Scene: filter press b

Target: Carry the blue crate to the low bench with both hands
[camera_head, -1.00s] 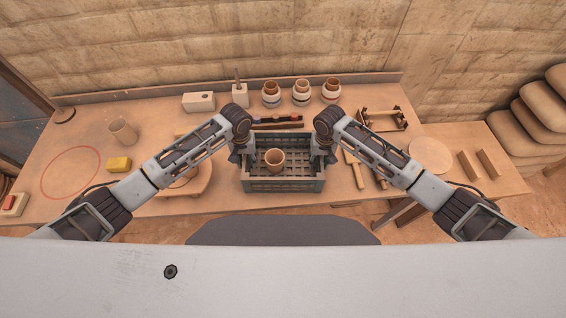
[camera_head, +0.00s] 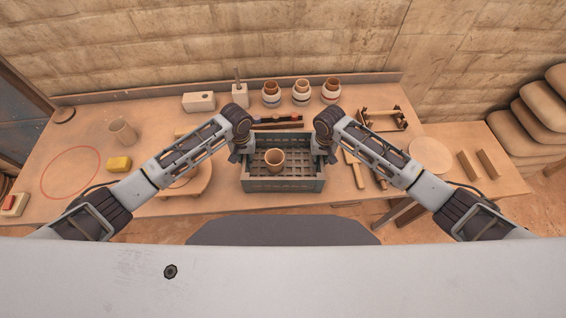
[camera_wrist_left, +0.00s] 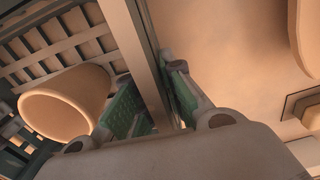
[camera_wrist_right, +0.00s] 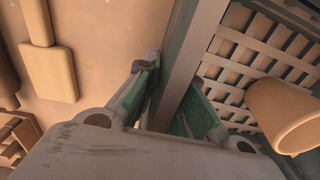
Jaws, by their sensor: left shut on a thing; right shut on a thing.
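The blue crate (camera_head: 284,186) looks grey-blue, with slatted walls and a grid floor, and is at the middle front of the workbench. A tan cup (camera_head: 275,159) stands inside it. My left gripper (camera_head: 243,155) is shut on the crate's left wall; in the left wrist view its green pads (camera_wrist_left: 152,105) sit on either side of the rim. My right gripper (camera_head: 322,155) is shut on the right wall, with its pads on both sides of the rim in the right wrist view (camera_wrist_right: 172,105). I cannot tell whether the crate's underside touches the table. The low bench is likely the surface at right (camera_head: 500,183).
Jars (camera_head: 301,95) and a white block (camera_head: 199,102) stand behind the crate. A round board (camera_head: 190,182) is left of it; wooden tools (camera_head: 355,170) lie right. A disc (camera_head: 430,154) and two blocks (camera_head: 478,164) occupy the right surface. Sacks (camera_head: 535,125) are stacked beyond.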

